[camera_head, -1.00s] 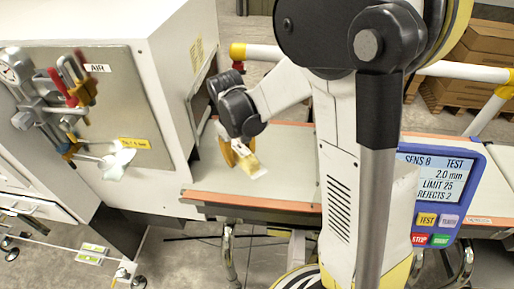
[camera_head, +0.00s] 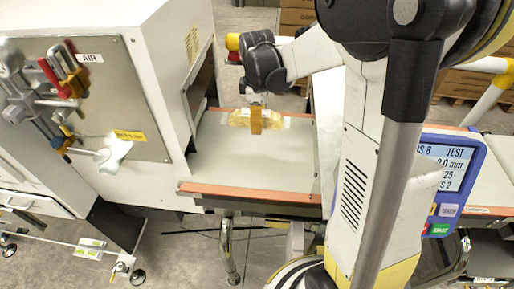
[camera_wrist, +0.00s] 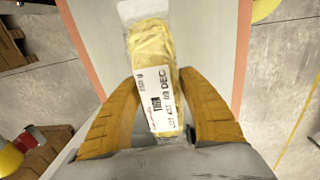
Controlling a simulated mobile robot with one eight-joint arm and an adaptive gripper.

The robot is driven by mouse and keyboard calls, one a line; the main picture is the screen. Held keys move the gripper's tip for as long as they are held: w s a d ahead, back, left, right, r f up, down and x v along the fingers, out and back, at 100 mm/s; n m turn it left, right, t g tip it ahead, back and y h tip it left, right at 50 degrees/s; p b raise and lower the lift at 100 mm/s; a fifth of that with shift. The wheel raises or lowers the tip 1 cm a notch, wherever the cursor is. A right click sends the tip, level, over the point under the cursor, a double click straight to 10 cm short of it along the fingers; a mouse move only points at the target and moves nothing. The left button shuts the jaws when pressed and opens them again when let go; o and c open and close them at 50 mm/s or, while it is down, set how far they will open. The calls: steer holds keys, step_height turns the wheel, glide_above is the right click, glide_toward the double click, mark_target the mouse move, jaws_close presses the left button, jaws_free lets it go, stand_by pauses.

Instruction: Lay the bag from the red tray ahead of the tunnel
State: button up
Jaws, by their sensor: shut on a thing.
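A clear bag with yellow contents and a white printed label (camera_wrist: 157,95) lies between the two orange fingers of my gripper (camera_wrist: 160,105) in the wrist view. The fingers are shut on the label end, and the rest of the bag sticks out beyond them. In the head view my gripper (camera_head: 256,118) holds the bag (camera_head: 241,118) over the far part of the grey belt (camera_head: 225,155). I cannot tell whether the bag touches the belt. The tunnel opening (camera_head: 200,90) is in the white cabinet at the left end of the belt. No red tray can be made out.
The white cabinet (camera_head: 150,40) stands left, with tools (camera_head: 60,90) on its side panel. A blue control screen (camera_head: 448,170) stands at right. Orange strips (camera_head: 250,193) edge the belt. The near belt surface is clear. A white and yellow rail (camera_head: 490,100) runs behind.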

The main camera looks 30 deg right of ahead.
mark_target(258, 150)
step_height(258, 150, down, 11)
steer(key=b, duration=0.4)
steer(key=shift+f, duration=0.2)
steer(key=shift+b, duration=0.3)
steer(key=shift+f, duration=0.25)
steer(key=o, duration=1.4)
steer(key=shift+r, duration=0.1)
